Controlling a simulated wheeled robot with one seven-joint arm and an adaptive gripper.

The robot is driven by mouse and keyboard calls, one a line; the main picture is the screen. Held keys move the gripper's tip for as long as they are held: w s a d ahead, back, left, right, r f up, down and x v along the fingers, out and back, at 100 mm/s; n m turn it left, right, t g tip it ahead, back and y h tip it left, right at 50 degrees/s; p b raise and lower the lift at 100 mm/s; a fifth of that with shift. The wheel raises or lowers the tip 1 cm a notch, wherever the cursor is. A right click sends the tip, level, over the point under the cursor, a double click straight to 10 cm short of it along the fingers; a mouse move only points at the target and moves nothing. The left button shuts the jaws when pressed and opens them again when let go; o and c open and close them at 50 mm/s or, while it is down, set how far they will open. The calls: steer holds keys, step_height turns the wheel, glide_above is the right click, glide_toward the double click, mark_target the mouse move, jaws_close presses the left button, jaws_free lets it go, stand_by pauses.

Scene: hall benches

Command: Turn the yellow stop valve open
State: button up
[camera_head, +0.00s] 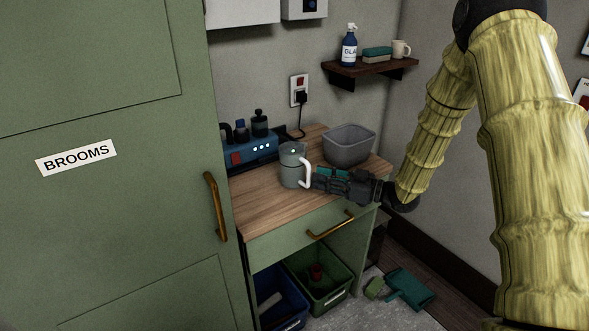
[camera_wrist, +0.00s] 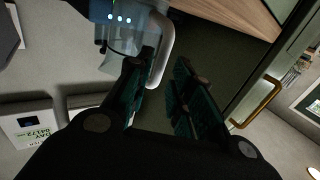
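I see no yellow stop valve in either view. My gripper (camera_head: 318,182) is over the wooden worktop in the head view, at the right side of a grey jug (camera_head: 291,160) with a pale handle (camera_head: 306,172). In the wrist view my gripper (camera_wrist: 161,66) has its two dark fingers spread apart. The jug's handle (camera_wrist: 165,58) shows between or just beyond the fingertips there. I cannot tell whether the fingers touch it. The jug stands upright on the worktop.
A blue unit (camera_head: 256,150) with bottles and a grey basin (camera_head: 349,143) stand on the worktop (camera_head: 262,204). A green BROOMS cabinet (camera_head: 110,220) fills the left. Bins (camera_head: 320,282) stand below the drawer (camera_head: 300,238). A green dustpan (camera_head: 410,289) lies on the floor. A shelf (camera_head: 370,69) hangs behind.

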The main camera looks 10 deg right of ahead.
mark_target(308, 187)
steer(key=x, duration=0.4)
steer(key=shift+w+a+p, duration=0.15)
steer(key=shift+a+p, duration=0.05)
steer(key=shift+p, duration=0.2)
jaws_close()
steer(key=shift+r, duration=0.15)
